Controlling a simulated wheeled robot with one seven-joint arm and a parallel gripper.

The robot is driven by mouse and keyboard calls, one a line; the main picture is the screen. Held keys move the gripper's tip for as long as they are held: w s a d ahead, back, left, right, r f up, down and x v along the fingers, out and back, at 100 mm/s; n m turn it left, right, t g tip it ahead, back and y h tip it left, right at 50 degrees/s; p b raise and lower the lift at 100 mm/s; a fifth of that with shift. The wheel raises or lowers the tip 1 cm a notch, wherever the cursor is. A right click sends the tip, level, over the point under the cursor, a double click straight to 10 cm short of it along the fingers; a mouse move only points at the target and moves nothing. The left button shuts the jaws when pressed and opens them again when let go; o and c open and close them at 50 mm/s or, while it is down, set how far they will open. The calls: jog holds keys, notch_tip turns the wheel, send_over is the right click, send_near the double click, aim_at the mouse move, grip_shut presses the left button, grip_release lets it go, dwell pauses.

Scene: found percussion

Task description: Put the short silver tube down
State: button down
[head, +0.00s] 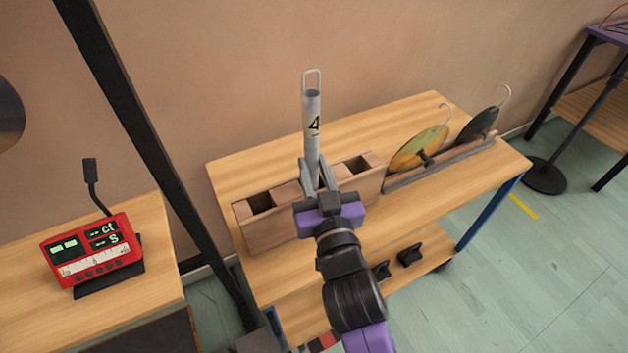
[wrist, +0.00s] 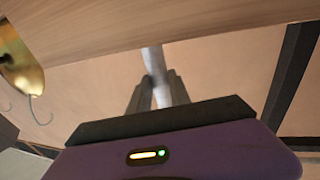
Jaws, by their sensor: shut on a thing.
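The short silver tube (head: 312,130) is upright in the head view, with a dark mark like a 4 on its side and a wire loop at its top. My gripper (head: 316,182) is shut on the tube's lower part. In the wrist view the tube (wrist: 152,60) passes between the dark fingers of my gripper (wrist: 157,92). A wooden block holder (head: 282,228) with square openings stands on the table right behind my gripper. The tube's lower end is hidden, so I cannot tell whether it sits in an opening or above it.
A wooden table (head: 245,172) bears the holder. To the right, a rack (head: 440,160) holds a brass disc (head: 418,150) and a dark disc (head: 480,124) with hooks. A red display device (head: 93,250) stands on another table at left. A dark post (head: 150,150) rises between the tables.

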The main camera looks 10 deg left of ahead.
jog(key=shift+f+b, duration=0.45)
jog(key=shift+f, duration=1.2)
jog(key=shift+f, duration=0.15)
jog(key=c, duration=1.2)
grip_release()
jog(key=shift+r, duration=0.3)
send_near(313, 179)
jog(key=shift+b+v, duration=0.35)
jog(key=shift+v, duration=1)
